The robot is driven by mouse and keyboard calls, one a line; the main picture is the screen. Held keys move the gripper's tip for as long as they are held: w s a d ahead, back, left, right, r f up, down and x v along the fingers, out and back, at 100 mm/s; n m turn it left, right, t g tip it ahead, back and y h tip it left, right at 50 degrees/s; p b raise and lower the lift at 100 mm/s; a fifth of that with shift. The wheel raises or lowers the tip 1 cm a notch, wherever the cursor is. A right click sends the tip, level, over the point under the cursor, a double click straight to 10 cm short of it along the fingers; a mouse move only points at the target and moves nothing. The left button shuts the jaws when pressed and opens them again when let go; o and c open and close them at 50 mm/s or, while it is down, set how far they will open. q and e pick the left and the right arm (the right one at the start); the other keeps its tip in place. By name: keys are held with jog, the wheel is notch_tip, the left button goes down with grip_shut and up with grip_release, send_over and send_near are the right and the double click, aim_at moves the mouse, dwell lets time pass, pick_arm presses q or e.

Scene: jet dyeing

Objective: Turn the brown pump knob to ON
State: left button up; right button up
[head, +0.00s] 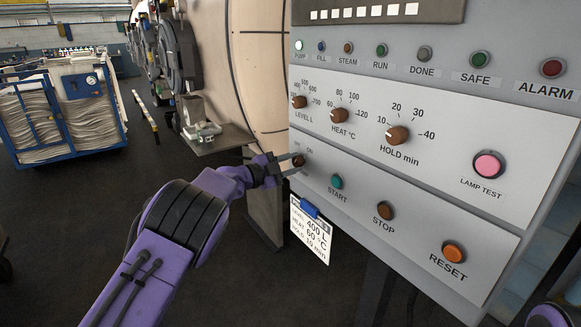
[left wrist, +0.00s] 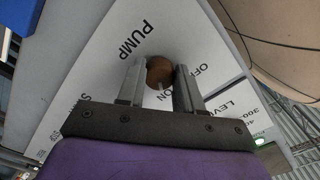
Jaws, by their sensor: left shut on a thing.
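The brown pump knob (head: 299,159) is at the left end of the lower row on the grey control panel (head: 430,215). My left gripper (head: 291,164) reaches it from the left, with its two fingers on either side, shut on the knob. In the left wrist view the round brown knob (left wrist: 160,69) sits between the fingertips (left wrist: 160,82), beside the PUMP lettering. A pale mark shows on its lower side, but I cannot tell surely which label it points to. The fingers partly hide the labels. My right gripper is out of view.
Beside the pump knob are the green START button (head: 337,181) and brown STOP button (head: 385,210). Brown dials (head: 340,115) sit above. A white card (head: 310,232) hangs below on a blue clip. A blue cart (head: 62,105) stands at far left, with dark floor between.

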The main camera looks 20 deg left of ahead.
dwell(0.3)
pick_arm(q)
jog(key=o, duration=1)
jog(key=shift+a, duration=0.1)
jog(key=shift+o, duration=0.2)
jog(key=b+v, duration=0.1)
jog(key=v, duration=0.9)
jog(key=shift+a, duration=0.2)
jog(key=shift+s, duration=0.15)
